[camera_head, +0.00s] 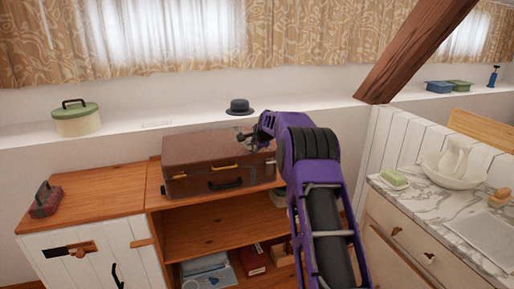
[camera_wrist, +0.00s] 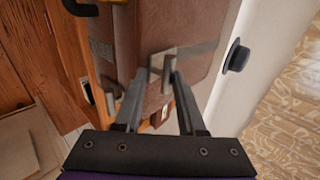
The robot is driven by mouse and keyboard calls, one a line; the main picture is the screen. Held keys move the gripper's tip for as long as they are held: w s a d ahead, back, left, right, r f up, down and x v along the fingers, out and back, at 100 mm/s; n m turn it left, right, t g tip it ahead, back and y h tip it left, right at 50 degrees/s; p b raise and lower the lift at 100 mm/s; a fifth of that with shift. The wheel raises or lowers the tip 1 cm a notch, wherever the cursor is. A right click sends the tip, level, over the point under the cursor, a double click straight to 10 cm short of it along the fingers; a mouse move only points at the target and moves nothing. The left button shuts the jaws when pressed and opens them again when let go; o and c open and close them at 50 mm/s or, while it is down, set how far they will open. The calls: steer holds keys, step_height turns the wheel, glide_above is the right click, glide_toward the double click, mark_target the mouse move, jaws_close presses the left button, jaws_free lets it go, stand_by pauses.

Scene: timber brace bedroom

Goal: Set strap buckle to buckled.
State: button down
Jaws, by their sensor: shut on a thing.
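A brown suitcase (camera_head: 205,152) lies on the wooden shelf unit; its side fills the middle of the wrist view (camera_wrist: 155,30). A grey strap (camera_wrist: 200,48) runs across that side to a metal strap buckle (camera_wrist: 163,62). My gripper (camera_wrist: 160,80) is at the buckle, its two fingers on either side of a small part there, shut on it. In the head view my gripper (camera_head: 252,138) reaches the suitcase's right end, and the buckle is too small to make out. Whether the buckle is fastened cannot be told.
A dark hat (camera_head: 239,106) and a green-lidded pot (camera_head: 77,118) stand on the white ledge behind. The shelf unit (camera_head: 205,240) holds books and boxes below. A marble-topped washstand (camera_head: 440,210) is at the right.

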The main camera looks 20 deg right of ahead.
stand_by(0.4)
steer(key=shift+r, duration=0.1)
steer(key=c, duration=0.5)
jaws_free()
steer(key=v, duration=1.7)
steer(key=shift+s, duration=0.35)
